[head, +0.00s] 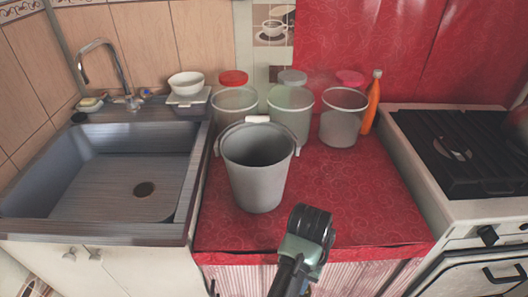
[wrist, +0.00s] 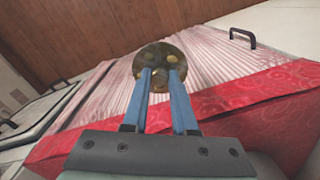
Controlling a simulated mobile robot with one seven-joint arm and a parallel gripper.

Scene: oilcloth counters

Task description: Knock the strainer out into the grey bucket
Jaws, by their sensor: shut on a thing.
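The grey bucket (head: 257,187) stands upright on the red oilcloth counter in the head view, its handle resting at the back of the rim. Its inside looks empty as far as I can see. My gripper (wrist: 160,78) shows in the wrist view with its two blue fingers shut on the strainer (wrist: 152,60), a round, dark, brassy piece with yellowish lumps on it. The strainer's handle cannot be made out. In the head view my wrist is in front of the bucket, near the counter's front edge, and hides the fingers and the strainer.
A sink (head: 130,178) lies left and a stove (head: 455,150) right. The counter right of the bucket is clear.

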